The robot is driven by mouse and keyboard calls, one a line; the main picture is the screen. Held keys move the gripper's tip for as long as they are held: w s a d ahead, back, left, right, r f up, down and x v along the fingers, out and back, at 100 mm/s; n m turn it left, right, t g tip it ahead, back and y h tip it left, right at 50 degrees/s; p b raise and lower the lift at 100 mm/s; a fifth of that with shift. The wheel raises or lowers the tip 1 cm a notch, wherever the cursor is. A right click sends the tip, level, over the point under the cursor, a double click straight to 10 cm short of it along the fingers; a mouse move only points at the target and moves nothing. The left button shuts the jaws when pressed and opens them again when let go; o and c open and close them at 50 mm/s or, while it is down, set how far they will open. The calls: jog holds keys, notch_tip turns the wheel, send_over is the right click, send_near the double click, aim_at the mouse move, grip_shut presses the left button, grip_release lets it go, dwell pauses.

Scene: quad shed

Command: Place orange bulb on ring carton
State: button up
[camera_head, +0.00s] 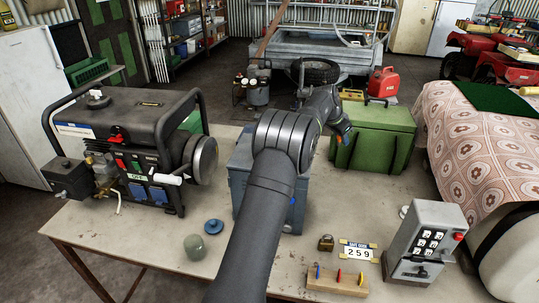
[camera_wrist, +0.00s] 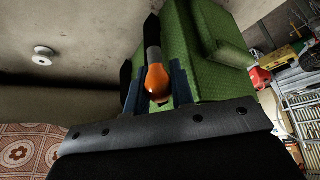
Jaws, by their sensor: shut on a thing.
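The orange bulb (camera_wrist: 158,83) is between the two dark blue fingers of my gripper (camera_wrist: 156,88) in the wrist view. My gripper is shut on it. A dark, narrow part extends beyond the bulb toward the top of that view. The green chest also shows behind the fingers in the wrist view (camera_wrist: 215,75). I cannot identify a ring carton in either view.
A generator (camera_head: 130,140) stands on the workbench (camera_head: 120,235) at left. A blue-grey box (camera_head: 240,175) is partly hidden by my arm. A white spool (camera_wrist: 44,55) shows in the wrist view.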

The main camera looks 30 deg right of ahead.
jog(key=w+a+r+m+g, duration=0.1)
jog(key=w+a+r+m, duration=0.1)
jog(key=w+a, duration=0.35)
jog(key=w+a+r+m+g, duration=0.1)
jog(key=w+a+r+m, duration=0.15)
jog(key=a, duration=0.65)
jog(key=w+a+r+m+g, duration=0.1)
jog(key=w+a+r, duration=0.25)
jog(key=a, duration=0.35)
jog(key=shift+m+y, duration=0.25)
jog(key=shift+y, duration=0.25)
jog(key=f, duration=0.6)
jog(key=shift+w+a, duration=0.3)
jog(key=shift+w, duration=0.1)
jog(key=shift+f, duration=2.25)
jog(key=shift+f, duration=0.1)
jog(key=o, duration=0.7)
jog(key=shift+o, duration=0.3)
